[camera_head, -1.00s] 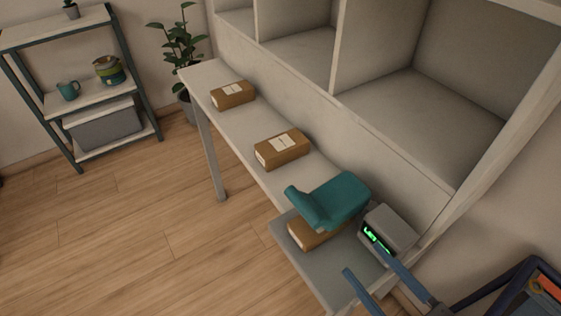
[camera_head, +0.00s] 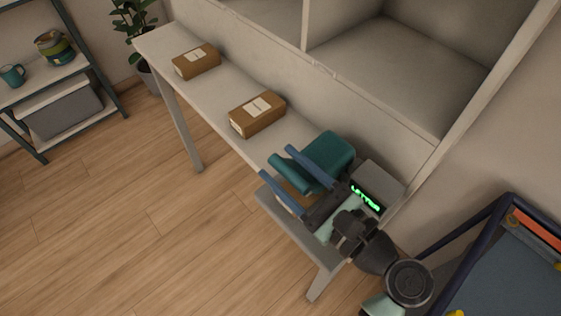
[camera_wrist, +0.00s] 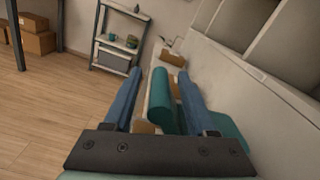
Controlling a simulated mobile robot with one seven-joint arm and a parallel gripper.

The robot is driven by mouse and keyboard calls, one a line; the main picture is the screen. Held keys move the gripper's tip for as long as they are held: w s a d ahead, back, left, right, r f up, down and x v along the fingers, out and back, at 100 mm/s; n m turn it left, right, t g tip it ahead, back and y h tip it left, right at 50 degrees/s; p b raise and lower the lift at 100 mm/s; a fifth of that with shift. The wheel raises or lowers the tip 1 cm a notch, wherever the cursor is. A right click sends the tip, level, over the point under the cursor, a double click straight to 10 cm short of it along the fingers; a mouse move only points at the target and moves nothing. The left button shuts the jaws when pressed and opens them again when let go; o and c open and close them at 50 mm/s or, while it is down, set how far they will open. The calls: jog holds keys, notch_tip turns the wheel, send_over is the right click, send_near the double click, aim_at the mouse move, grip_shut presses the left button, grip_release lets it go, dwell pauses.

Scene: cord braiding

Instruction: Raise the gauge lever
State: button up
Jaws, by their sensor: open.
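The gauge is a teal block (camera_head: 327,152) with a rounded teal lever bar (camera_head: 292,168) along its front side, over a cardboard box (camera_head: 290,196) on a low grey platform. A grey display unit (camera_head: 377,184) beside it reads "LETTER" in green. My gripper (camera_head: 277,163) is open, with its two blue fingers on either side of the lever bar. The gripper hides part of the box and platform.
Two cardboard parcels (camera_head: 256,114) and (camera_head: 196,61) lie along the narrow bench (camera_head: 222,91). Large cubbies (camera_head: 395,75) rise behind it. A dark-framed bin (camera_head: 510,265) stands at the lower right. The wooden floor (camera_head: 130,220) to the left is clear.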

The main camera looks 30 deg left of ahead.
jog(key=shift+w+a, duration=0.25)
jog(key=shift+a, duration=0.4)
grip_shut()
dwell(1.0)
